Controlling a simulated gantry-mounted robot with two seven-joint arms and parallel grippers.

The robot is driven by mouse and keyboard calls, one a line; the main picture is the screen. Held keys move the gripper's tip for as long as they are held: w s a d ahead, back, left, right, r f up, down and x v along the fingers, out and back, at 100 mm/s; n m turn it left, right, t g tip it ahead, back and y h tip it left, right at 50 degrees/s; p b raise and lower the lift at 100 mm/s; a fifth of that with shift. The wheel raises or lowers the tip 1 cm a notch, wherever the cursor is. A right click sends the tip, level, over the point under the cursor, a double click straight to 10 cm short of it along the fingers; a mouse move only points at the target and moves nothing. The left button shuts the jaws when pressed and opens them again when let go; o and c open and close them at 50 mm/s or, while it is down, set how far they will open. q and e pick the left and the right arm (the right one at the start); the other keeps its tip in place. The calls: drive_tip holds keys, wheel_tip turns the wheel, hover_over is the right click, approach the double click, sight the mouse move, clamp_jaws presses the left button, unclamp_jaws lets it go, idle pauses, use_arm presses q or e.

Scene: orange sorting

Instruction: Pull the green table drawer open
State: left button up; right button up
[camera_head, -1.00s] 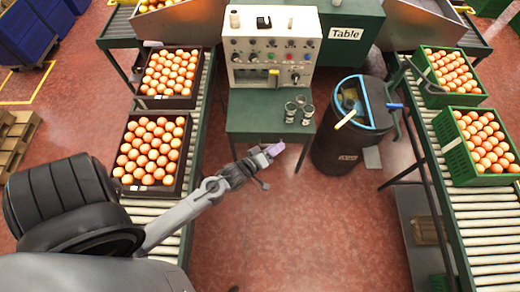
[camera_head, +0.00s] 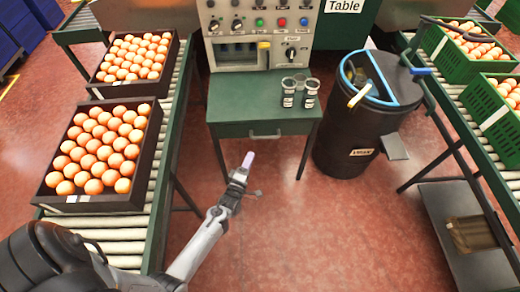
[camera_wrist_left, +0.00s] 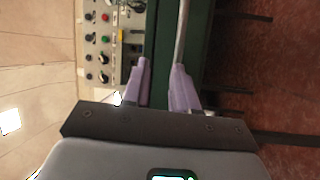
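The green table (camera_head: 235,98) stands at centre in the head view, with its drawer front facing me. The drawer looks closed, and its thin metal handle (camera_head: 265,135) runs across the front. My left gripper (camera_head: 248,160) points at the table, just below and slightly left of the handle in the picture. In the left wrist view, its two pale purple fingers (camera_wrist_left: 163,85) are apart with nothing held between them. A pale bar (camera_wrist_left: 182,30), probably the handle, lines up with the right-hand finger; contact cannot be told. My right gripper is not in view.
Conveyors with crates of oranges (camera_head: 105,150) flank both sides. The red floor (camera_head: 300,230) before the table is clear.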

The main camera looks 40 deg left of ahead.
sight(264, 137)
use_arm(q)
drive_tip(key=shift+n+t+y, duration=0.3)
drive_tip(key=shift+n, duration=0.1)
drive_tip(key=shift+w+a+f+b, duration=0.35)
drive_tip(key=shift+w+a+b, duration=0.25)
drive_tip(key=shift+w+b, duration=1.4)
drive_tip(key=shift+w+a+f+b, duration=0.5)
drive_tip(key=shift+w+b, duration=0.85)
drive_tip(key=shift+w, duration=1.2)
drive_tip(key=shift+w+a+f+b, duration=0.25)
drive_tip(key=shift+w+a+b, duration=0.45)
drive_tip(key=shift+w+b, duration=1.3)
use_arm(e)
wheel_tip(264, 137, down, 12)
drive_tip(key=shift+p, duration=0.3)
use_arm(q)
drive_tip(key=shift+w, duration=0.25)
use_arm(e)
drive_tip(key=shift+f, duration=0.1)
use_arm(q)
clamp_jaws()
